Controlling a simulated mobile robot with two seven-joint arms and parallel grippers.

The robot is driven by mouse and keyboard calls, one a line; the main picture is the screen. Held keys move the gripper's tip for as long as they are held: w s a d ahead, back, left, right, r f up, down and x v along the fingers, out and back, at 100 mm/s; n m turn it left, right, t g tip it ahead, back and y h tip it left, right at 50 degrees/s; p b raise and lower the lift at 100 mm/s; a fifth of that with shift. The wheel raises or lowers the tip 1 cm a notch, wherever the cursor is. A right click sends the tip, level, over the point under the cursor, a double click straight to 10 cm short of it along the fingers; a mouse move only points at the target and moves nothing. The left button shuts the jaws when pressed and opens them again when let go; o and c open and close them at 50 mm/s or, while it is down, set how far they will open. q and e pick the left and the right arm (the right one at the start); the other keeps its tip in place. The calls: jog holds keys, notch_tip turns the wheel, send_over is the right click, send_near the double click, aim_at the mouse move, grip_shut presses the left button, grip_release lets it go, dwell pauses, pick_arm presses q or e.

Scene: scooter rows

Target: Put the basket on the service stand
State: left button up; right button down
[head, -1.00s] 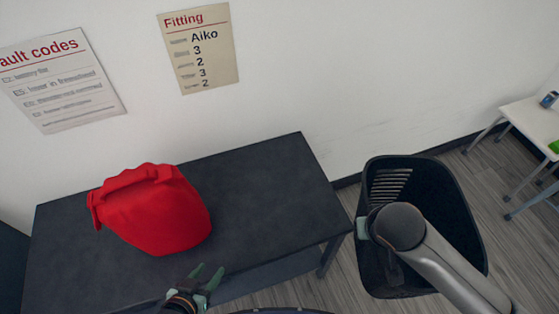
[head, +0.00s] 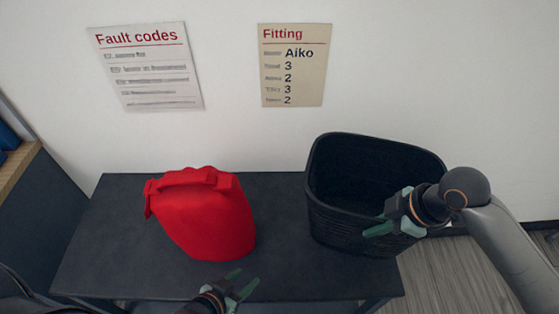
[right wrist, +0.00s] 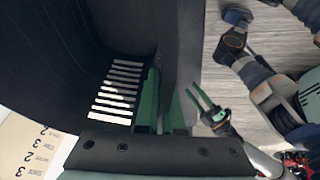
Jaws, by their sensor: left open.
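The black basket (head: 350,229) is at the right end of the dark service stand (head: 285,277) in the head view, upright, open side up. Whether its bottom touches the top or hangs just above it I cannot tell. My right gripper (head: 394,213) is shut on the basket's near right wall; in the right wrist view the green fingers (right wrist: 163,105) grip the wall beside the basket's slots (right wrist: 117,90). My left gripper (head: 241,285) is open and empty at the stand's front edge, in front of the red container.
A red container (head: 207,222) with a handle stands on the stand, left of the basket, with a gap between. Two sheets, "Fault codes" (head: 147,66) and "Fitting" (head: 292,65), are on the wall behind. Wooden floor (head: 450,278) shows at the right.

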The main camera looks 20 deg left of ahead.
aim_at(356, 239)
jog(key=shift+w+a+f+n+g+b, duration=0.25)
jog(key=shift+f+n, duration=0.3)
jog(key=shift+f, duration=0.7)
jog(key=shift+w+a+f+n+g+b, duration=0.25)
jog(key=shift+f+n, duration=0.35)
jog(key=shift+f, duration=0.7)
jog(key=shift+w+a+f+n+g, duration=0.1)
jog(key=shift+a+f+n, duration=0.35)
jog(key=shift+f, duration=0.8)
jog(key=shift+d, duration=0.1)
jog(key=c, duration=1)
grip_release()
jog(key=shift+s+f, duration=0.15)
jog(key=shift+c, duration=0.2)
jog(key=v, duration=1.2)
jog(key=shift+d+p, duration=0.2)
jog(key=shift+p, duration=0.25)
